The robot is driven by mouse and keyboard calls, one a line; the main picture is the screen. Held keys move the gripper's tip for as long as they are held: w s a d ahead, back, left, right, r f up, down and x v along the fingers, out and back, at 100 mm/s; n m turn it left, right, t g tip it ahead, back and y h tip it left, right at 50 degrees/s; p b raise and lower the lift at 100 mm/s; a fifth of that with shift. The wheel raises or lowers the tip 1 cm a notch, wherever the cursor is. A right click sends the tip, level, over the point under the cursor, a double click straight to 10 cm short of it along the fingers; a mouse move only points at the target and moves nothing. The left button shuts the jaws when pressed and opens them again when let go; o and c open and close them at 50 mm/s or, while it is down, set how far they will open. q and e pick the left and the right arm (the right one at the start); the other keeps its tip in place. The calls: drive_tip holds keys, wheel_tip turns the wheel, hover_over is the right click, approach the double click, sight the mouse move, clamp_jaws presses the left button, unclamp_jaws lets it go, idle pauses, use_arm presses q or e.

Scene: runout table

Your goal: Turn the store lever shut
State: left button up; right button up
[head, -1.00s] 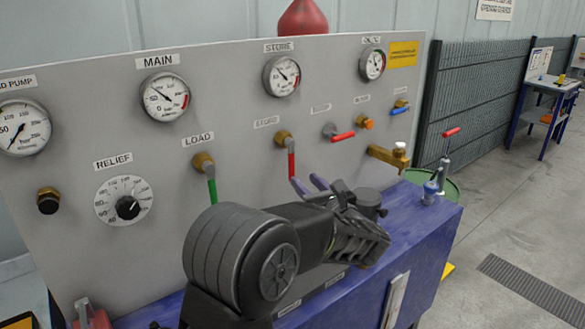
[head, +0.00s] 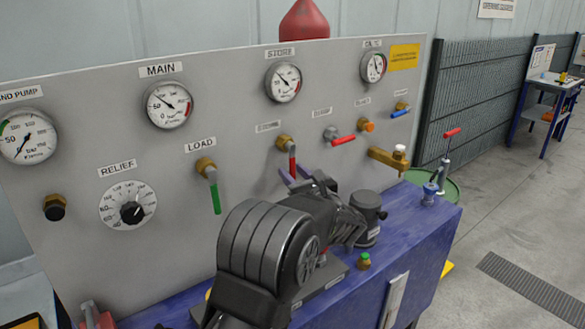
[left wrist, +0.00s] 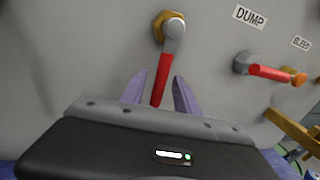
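The store lever (head: 292,161) is a red handle hanging down from a brass fitting on the grey panel, under the STORE gauge. In the left wrist view the red lever (left wrist: 165,67) hangs almost straight down, slightly tilted. My left gripper (head: 296,175) is at the lever's lower end. Its two purple fingers (left wrist: 160,82) are open, one on each side of the red handle, with gaps showing. The lever's lowest tip is near the gripper body; I cannot tell whether a finger touches it. My right gripper is not in view.
The green LOAD lever (head: 214,194) hangs to the left. A red DUMP lever (head: 342,140) and a brass spout (head: 388,158) are to the right. A dark cylinder (head: 366,215) and a green-capped knob (head: 364,260) stand on the blue bench (head: 425,220) below.

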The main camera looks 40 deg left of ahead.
use_arm(q)
drive_tip(key=shift+w+a, duration=0.2)
drive_tip(key=shift+a, duration=0.2)
drive_tip(key=shift+c, duration=0.5)
clamp_jaws()
idle(0.7)
